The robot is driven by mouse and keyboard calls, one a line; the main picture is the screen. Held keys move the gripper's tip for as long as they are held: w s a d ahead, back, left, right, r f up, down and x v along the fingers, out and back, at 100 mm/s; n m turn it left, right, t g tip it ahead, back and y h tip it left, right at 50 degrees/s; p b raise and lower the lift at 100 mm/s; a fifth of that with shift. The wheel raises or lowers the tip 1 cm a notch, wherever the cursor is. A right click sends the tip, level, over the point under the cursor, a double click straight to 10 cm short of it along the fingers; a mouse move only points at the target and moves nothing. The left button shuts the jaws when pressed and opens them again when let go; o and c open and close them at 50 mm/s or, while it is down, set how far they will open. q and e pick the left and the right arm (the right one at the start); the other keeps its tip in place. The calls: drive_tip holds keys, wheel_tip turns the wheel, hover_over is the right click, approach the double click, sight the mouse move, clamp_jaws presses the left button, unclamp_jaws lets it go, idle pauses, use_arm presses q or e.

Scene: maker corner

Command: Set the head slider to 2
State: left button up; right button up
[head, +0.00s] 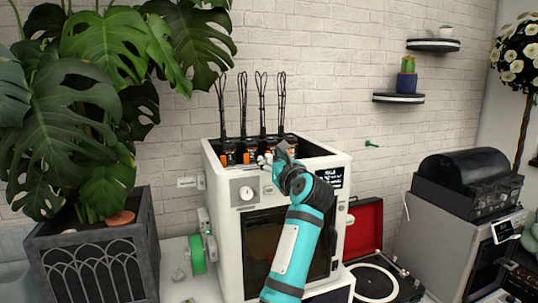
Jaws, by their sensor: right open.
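A white 3D printer (213,165) stands on the bench with an open top. Several dark print heads with orange parts (228,157) sit in a row inside the top, each with a black looped tube rising above it. My right gripper (283,150) is at the front top edge of the printer, right of the middle, with its teal arm coming up across the front. It is open, and its fingers are small in the picture. I cannot tell whether it touches anything. The slider's scale and setting cannot be read; my gripper and wrist cover part of the front edge. My left gripper is out of view.
A round dial (247,193) and a dark display (330,178) are on the printer's front. A green spool (197,255) hangs at its left side. A potted plant (100,245) stands left, a red-lidded turntable (365,228) right, and a black-lidded machine (465,180) further right.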

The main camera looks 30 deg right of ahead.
drive_tip(key=shift+x, duration=1.4)
drive_tip(key=shift+c, duration=0.5)
clamp_jaws()
